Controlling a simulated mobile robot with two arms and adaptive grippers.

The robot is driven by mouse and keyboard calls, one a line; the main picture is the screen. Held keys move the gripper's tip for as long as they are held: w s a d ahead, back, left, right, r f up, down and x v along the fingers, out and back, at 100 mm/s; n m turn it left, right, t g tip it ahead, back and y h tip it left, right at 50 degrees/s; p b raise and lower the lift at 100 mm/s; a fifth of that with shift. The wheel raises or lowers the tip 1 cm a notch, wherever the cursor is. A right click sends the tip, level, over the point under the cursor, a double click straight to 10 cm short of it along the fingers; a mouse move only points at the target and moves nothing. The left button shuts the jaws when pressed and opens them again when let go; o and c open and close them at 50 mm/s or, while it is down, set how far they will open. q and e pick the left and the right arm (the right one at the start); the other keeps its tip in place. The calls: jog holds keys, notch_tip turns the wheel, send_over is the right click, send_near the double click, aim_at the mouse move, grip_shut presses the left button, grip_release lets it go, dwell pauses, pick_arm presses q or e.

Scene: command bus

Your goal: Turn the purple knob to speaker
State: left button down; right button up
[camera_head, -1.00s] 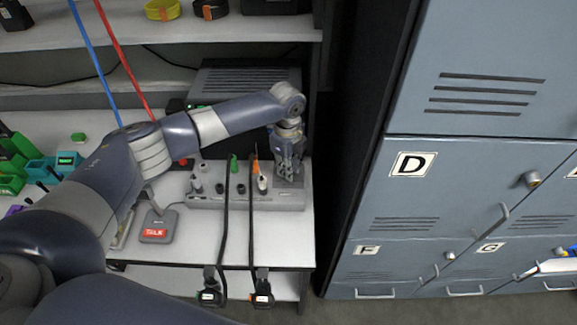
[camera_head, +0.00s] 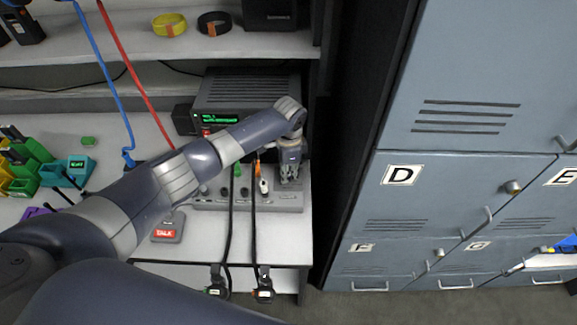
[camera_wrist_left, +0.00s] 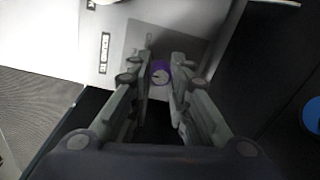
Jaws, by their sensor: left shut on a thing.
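The purple knob (camera_wrist_left: 160,75) shows in the left wrist view, between the fingertips of my left gripper (camera_wrist_left: 160,84). It sits on a grey plate of a light panel, and a pale pointer mark is on its face. The label beside it is too small to read surely. In the head view my left gripper (camera_head: 290,176) points down over the right end of a grey switch panel (camera_head: 212,205), and it hides the knob there. My left gripper is shut on the knob. My right gripper is not in view.
Two black cables with plugs (camera_head: 264,286) hang over the panel's front. A radio unit (camera_head: 245,92) with a green display stands behind. A TALK pedal (camera_head: 168,228) lies left of the panel. Blue-grey lockers (camera_head: 460,190) stand close on the right.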

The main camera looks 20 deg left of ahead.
pick_arm(q)
jog(key=n+p, duration=0.2)
jog(key=n, duration=0.2)
jog(key=shift+r+n, duration=0.1)
jog(key=shift+n, duration=0.3)
jog(key=n+p, duration=0.2)
jog(key=n, duration=0.2)
jog(key=shift+w, duration=0.1)
jog(key=c, duration=1.5)
grip_release()
jog(key=shift+o, duration=0.2)
notch_tip(320, 180, up, 12)
jog(key=shift+d, duration=0.15)
